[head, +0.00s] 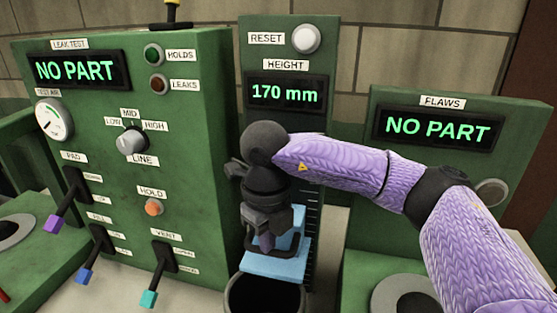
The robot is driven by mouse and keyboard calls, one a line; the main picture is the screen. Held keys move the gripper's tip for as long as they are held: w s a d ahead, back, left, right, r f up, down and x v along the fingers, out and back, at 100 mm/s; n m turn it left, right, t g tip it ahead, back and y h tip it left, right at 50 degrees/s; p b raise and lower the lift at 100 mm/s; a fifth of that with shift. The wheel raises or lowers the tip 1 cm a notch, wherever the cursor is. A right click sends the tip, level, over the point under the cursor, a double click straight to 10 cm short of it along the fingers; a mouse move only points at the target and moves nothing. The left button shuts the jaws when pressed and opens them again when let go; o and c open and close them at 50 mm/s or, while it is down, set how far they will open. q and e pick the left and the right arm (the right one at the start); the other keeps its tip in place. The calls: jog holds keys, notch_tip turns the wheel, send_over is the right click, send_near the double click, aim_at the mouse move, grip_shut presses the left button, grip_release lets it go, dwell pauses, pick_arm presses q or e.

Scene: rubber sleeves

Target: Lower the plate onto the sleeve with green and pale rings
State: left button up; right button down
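My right gripper (267,238) points down at the light blue plate (272,266) of the height gauge, in the middle of the head view. A small purplish piece shows between its dark fingers; whether they are closed on it I cannot tell. The plate is level in front of the gauge's scale. Right below it is the dark round mouth of a black cylinder (264,296), cut by the bottom edge. I see no green or pale rings on it, and its sides are mostly hidden. A gap between plate and cylinder is hard to judge. My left gripper is out of view.
The gauge display (287,94) reads 170 mm, below a white reset button (306,39). The leak test panel (212,150) at left, with purple, blue and teal levers, reads NO PART. The flaws panel (435,126) at right also reads NO PART.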

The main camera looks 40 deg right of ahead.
jog(key=shift+r, duration=0.1)
notch_tip(320, 180, up, 8)
jog(key=p, duration=0.6)
